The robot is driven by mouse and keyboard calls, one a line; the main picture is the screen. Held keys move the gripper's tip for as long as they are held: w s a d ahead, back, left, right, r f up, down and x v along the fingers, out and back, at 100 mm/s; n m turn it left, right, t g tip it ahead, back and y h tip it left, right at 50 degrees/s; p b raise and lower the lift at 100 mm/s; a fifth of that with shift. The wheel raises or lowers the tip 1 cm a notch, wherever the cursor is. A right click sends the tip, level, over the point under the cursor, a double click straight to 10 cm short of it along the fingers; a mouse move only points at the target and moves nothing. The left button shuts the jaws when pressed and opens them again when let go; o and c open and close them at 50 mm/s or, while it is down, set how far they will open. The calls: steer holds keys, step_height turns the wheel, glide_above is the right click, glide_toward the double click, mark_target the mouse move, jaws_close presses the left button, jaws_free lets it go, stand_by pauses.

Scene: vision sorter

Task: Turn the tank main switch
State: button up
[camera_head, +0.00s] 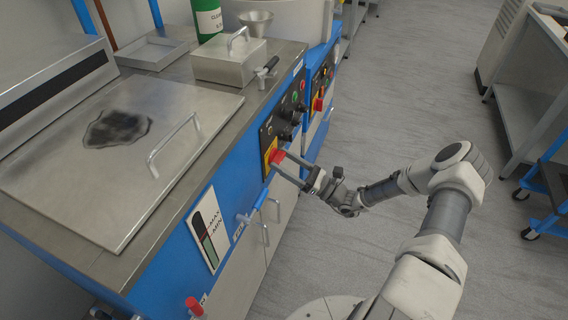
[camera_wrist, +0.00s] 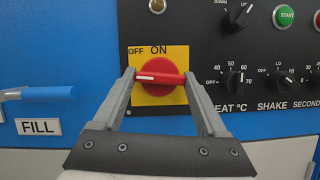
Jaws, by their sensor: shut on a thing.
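The tank main switch (camera_wrist: 158,88) is a red rotary knob on a yellow plate marked OFF and ON, in the middle of the wrist view. Its white-marked handle bar lies about level, with the white mark toward the left, under OFF. My gripper (camera_wrist: 160,78) is shut on the bar, one finger at each end. In the head view the red switch (camera_head: 277,157) sits on the front of the blue machine, and my gripper (camera_head: 283,161) reaches it from the right. The fingers hide the bar's ends.
A black panel (camera_wrist: 262,125) with knobs and a green START button (camera_wrist: 285,16) lies right of the switch. A blue FILL valve handle (camera_wrist: 40,94) sticks out at left. A metal lid (camera_head: 60,190) covers the tank top. The floor (camera_head: 420,90) behind my arm is clear.

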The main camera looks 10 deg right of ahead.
steer(key=shift+n+g+y, duration=0.3)
steer(key=shift+n, duration=0.6)
steer(key=o, duration=1.3)
steer(key=shift+d, duration=0.1)
steer(key=v, duration=1.7)
steer(key=shift+d+p, duration=0.15)
steer(key=shift+p, duration=0.25)
steer(key=shift+r, duration=0.1)
